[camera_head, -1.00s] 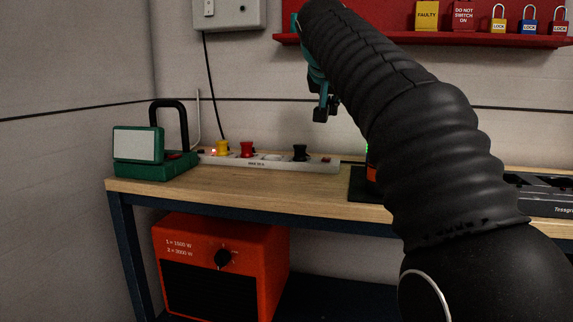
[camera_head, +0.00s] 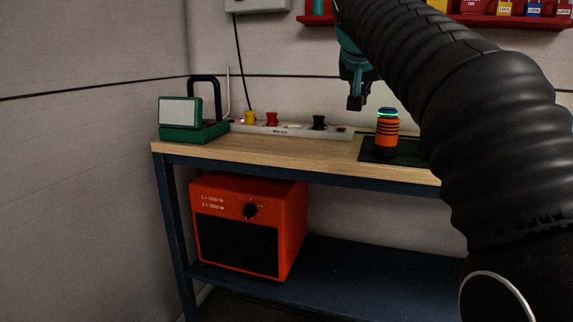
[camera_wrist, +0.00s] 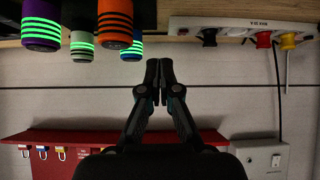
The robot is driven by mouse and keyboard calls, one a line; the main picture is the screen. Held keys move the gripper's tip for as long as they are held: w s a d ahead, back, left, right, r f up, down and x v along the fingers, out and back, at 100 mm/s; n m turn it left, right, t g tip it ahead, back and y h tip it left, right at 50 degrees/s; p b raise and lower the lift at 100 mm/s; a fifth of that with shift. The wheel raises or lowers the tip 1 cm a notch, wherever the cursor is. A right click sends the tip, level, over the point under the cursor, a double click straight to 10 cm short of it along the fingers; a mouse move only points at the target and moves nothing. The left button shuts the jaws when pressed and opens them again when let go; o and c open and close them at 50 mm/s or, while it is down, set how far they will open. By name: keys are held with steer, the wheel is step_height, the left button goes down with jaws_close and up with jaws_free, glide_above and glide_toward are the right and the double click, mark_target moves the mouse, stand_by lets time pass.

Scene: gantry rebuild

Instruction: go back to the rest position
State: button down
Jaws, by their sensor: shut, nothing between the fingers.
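My gripper (camera_head: 356,102) hangs from my black, ribbed arm above the bench, near the back wall. In the wrist view my gripper (camera_wrist: 159,82) has its two black fingertips together with nothing between them. It is in free air, apart from the bench and everything on it. The wrist view is upside down, with the bench top at its upper edge. My arm covers the right part of the head view.
A wooden bench (camera_head: 270,150) bears a green work lamp (camera_head: 185,120), a white power strip (camera_head: 290,131) with plugs, and an orange-black cylinder (camera_head: 386,130) on a dark mat. An orange heater (camera_head: 245,225) stands on the shelf below. A red lock board (camera_wrist: 60,140) hangs on the wall.

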steer(key=s+f+n+g+y, duration=0.3)
steer(key=s+f+g, duration=0.1)
steer(key=s+f, duration=2.8)
step_height(320, 180, down, 3)
steer(key=shift+s+d+f, duration=0.15)
steer(key=shift+s+d, duration=0.15)
steer(key=shift+s, duration=0.05)
steer(key=c, duration=1.9)
jaws_free()
